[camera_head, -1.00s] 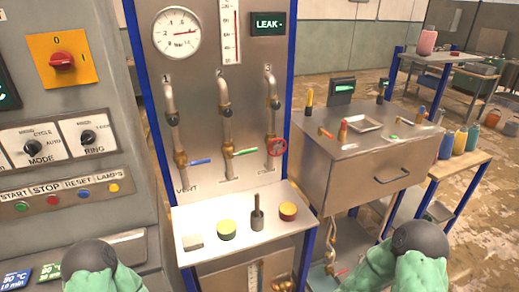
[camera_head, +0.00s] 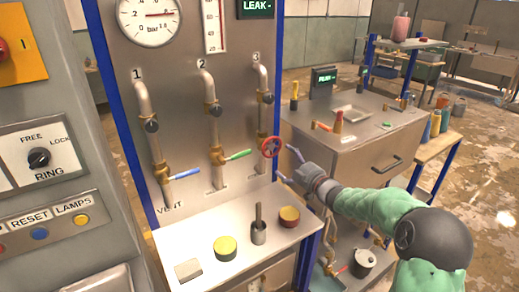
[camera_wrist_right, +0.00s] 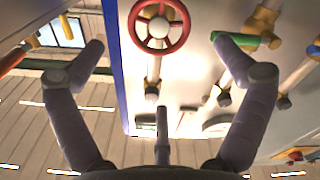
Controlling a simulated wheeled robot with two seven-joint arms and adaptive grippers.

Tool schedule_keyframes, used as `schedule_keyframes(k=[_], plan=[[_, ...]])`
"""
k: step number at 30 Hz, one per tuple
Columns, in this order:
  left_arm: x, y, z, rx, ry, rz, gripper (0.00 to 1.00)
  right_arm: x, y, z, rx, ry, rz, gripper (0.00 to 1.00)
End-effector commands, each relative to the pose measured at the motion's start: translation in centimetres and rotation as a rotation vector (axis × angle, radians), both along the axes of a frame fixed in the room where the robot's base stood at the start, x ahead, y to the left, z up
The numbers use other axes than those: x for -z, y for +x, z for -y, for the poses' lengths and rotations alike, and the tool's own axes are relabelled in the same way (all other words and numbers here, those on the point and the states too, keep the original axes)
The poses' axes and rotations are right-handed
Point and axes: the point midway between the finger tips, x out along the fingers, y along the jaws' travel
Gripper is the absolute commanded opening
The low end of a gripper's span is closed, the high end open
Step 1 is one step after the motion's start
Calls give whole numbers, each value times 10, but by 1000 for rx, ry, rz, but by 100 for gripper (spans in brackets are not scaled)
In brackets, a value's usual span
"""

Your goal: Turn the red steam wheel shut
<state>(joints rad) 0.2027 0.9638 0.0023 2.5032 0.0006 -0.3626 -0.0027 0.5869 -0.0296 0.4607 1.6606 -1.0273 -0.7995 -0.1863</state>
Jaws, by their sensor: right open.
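The red steam wheel (camera_head: 271,147) sits on the lower end of pipe 3, at the right side of the upright panel. In the right wrist view the red wheel (camera_wrist_right: 159,22) shows ahead, between and beyond the two spread fingers. My right gripper (camera_head: 291,164) comes in from the right, just right of the wheel and close to it. In the right wrist view my right gripper (camera_wrist_right: 165,45) is open, with nothing between its fingers. Whether a finger touches the wheel, I cannot tell. My left gripper is not in view.
Pipe 2 has a green lever (camera_head: 238,155) and pipe 1 a blue lever (camera_head: 185,174). Below is a shelf (camera_head: 205,245) with a yellow-green round item (camera_head: 225,248), an orange one (camera_head: 289,216) and a grey holder (camera_head: 258,232). A metal cabinet (camera_head: 350,160) stands right of the panel.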

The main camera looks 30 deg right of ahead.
Motion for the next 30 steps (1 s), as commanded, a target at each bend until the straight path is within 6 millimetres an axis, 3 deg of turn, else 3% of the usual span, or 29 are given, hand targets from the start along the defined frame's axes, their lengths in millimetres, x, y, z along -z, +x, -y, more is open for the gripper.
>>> schedule_keyframes(k=[18, 30], plan=[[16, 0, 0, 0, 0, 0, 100, 2, 91, -8, -2, 3, -1, 100], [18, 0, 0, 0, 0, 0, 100, 1, 105, -9, 1, 3, -1, 100]])
